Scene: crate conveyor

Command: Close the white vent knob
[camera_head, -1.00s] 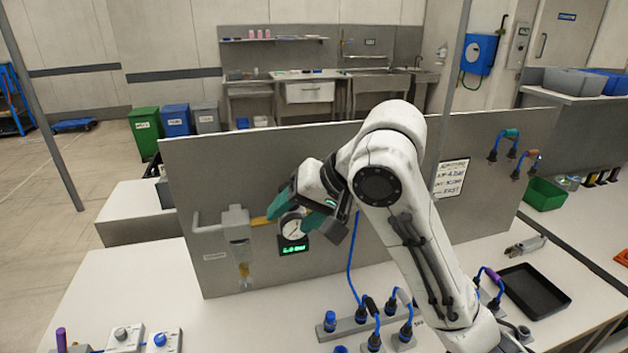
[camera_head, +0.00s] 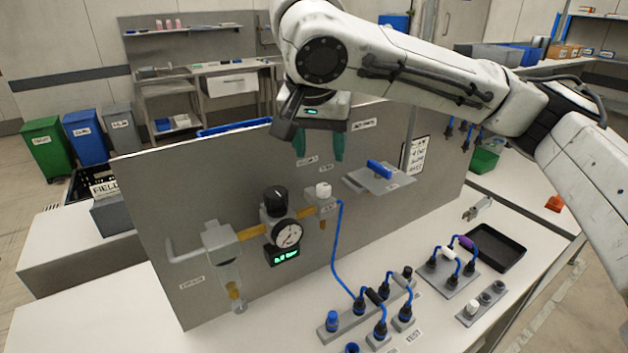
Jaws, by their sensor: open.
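The white vent knob (camera_head: 323,190) is a small white cap on a grey fitting on the front of the grey panel. It sits at the right end of the brass pipe, above the blue hose. My gripper (camera_head: 319,148) points down with its green fingers apart and empty. In the picture it is above the knob and clear of it. A black knob (camera_head: 274,199) stands on the regulator left of the white knob. The round gauge (camera_head: 287,234) below it has a green lit display (camera_head: 284,255), too small to read surely.
A grey shelf with a blue handle (camera_head: 379,169) juts from the panel (camera_head: 170,190) right of the knob. A blue hose (camera_head: 337,260) runs down to connectors on the white bench. A black tray (camera_head: 495,247) lies at the right. The bench front left is clear.

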